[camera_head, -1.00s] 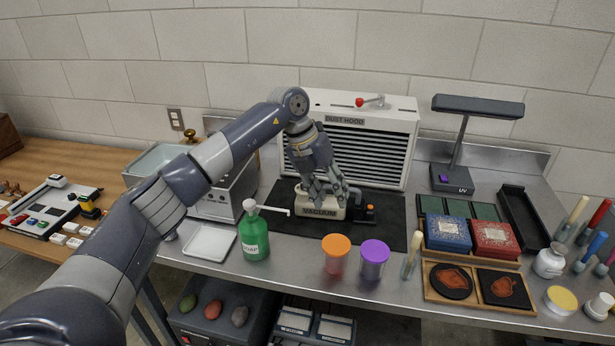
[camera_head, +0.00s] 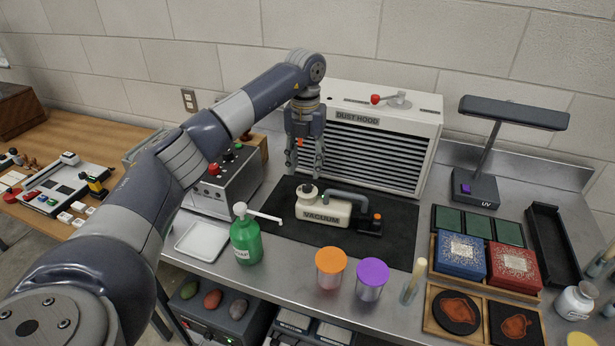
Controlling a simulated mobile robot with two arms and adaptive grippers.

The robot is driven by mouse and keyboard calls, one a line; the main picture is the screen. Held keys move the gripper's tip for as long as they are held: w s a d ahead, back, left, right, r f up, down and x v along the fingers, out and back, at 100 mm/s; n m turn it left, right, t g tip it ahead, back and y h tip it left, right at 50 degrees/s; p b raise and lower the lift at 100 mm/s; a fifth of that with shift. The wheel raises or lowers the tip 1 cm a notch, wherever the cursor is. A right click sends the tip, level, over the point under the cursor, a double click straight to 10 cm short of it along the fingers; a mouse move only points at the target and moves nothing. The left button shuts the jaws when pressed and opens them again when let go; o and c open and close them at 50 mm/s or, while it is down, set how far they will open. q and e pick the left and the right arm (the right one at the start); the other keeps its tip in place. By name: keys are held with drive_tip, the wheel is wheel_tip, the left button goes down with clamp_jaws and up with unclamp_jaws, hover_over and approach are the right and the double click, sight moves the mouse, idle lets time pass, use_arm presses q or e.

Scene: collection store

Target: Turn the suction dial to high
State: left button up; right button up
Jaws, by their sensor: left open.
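The cream vacuum (camera_head: 323,207) lies on the black mat (camera_head: 285,215), with its VACUUM label facing me. It has a round cap on top, a grey hose-like handle and a dark end piece with a small orange knob (camera_head: 377,216). I cannot tell which part is the suction dial. My left gripper (camera_head: 303,172) points down above the vacuum's left end, in front of the dust hood. Its fingers are apart and open, above the cap. A small orange-red patch shows between the fingers; I cannot tell what it belongs to. My right gripper is not in view.
The dust hood (camera_head: 385,150), with a red-tipped lever, stands behind the mat. A green soap bottle (camera_head: 246,242) and orange- and purple-lidded jars stand in front. A grey box with knobs (camera_head: 222,190) is left; a UV lamp (camera_head: 482,185) and card boxes are right.

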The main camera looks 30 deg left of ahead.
sight(307, 185)
use_arm(q)
drive_tip(key=f, duration=0.3)
drive_tip(key=shift+w+f+p, duration=0.2)
drive_tip(key=shift+p, duration=0.2)
wheel_tip(307, 185, down, 2)
drive_tip(key=shift+w+f, duration=0.1)
drive_tip(key=shift+f, duration=0.3)
drive_tip(key=shift+c, duration=0.8)
clamp_jaws()
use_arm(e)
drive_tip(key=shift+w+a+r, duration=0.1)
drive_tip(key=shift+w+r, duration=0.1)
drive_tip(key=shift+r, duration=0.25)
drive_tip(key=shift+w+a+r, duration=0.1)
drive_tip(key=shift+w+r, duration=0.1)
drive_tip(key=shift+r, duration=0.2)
